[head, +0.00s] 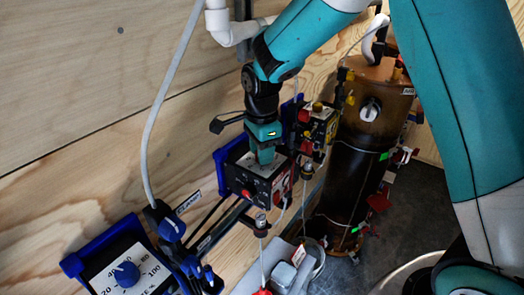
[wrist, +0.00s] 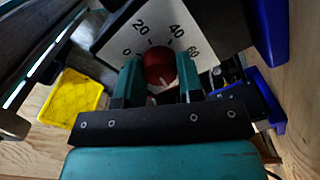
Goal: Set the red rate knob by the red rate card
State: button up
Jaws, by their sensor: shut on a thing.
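The red rate knob (wrist: 158,67) sits on a white dial plate (wrist: 113,30) marked 0, 20, 40 and 60 in the wrist view. My gripper (wrist: 158,85) has its two teal fingers on either side of the knob and is shut on it. A pale mark shows low on the knob; its exact setting is hard to read. In the head view my gripper (head: 266,155) points down onto the box (head: 257,186) in a blue bracket and hides the knob. I cannot make out which card is the red rate card.
In the head view, a blue knob (head: 127,273) on a white dial is at lower left. The wooden wall (head: 90,95) is close behind. A yellow panel (wrist: 75,97) shows in the wrist view.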

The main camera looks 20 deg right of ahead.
jog(key=shift+w+r+m, duration=0.1)
jog(key=shift+m, duration=0.9)
jog(key=o, duration=0.9)
notch_tip(320, 180, up, 12)
jog(key=b, duration=0.3)
jog(key=shift+b, duration=0.3)
